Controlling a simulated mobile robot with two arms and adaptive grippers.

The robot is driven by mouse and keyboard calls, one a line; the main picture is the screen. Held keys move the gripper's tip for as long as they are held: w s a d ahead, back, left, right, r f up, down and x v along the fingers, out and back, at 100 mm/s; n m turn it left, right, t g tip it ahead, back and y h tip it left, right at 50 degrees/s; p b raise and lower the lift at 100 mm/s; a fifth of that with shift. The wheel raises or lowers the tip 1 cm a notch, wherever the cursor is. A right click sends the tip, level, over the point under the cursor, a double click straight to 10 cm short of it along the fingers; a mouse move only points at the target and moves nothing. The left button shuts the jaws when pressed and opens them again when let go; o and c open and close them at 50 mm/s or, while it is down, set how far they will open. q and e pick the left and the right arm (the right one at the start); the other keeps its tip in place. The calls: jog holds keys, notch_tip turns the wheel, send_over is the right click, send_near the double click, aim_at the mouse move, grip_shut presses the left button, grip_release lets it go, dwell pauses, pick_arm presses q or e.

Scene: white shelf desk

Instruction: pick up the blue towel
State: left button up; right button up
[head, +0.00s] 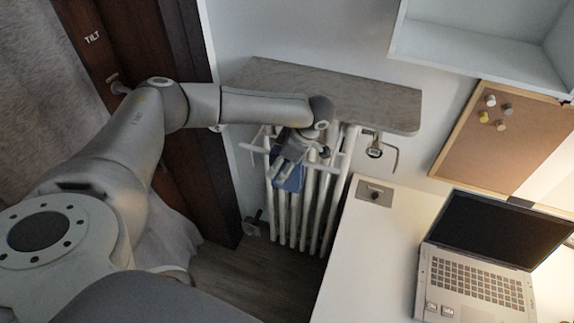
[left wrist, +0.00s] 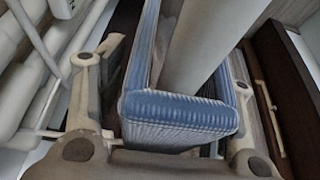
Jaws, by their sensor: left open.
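The blue towel (head: 289,174) hangs on the white radiator (head: 316,205) below the stone shelf in the head view. In the left wrist view the towel (left wrist: 180,108) is folded over a pale rail (left wrist: 203,45), with its ribbed edge toward the camera. My left gripper (head: 283,176) is at the towel in the head view, partly covering it. In the left wrist view its fingers (left wrist: 165,85) are apart, one on each side of the towel. I cannot tell whether they touch it. My right gripper is not in view.
A grey stone shelf (head: 335,92) sits just above the radiator, close to my left arm. A white desk (head: 375,250) with a laptop (head: 478,255) stands to the right. A dark wooden door frame (head: 205,160) is at the left.

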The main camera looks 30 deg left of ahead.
pick_arm(q)
jog(key=c, duration=1.1)
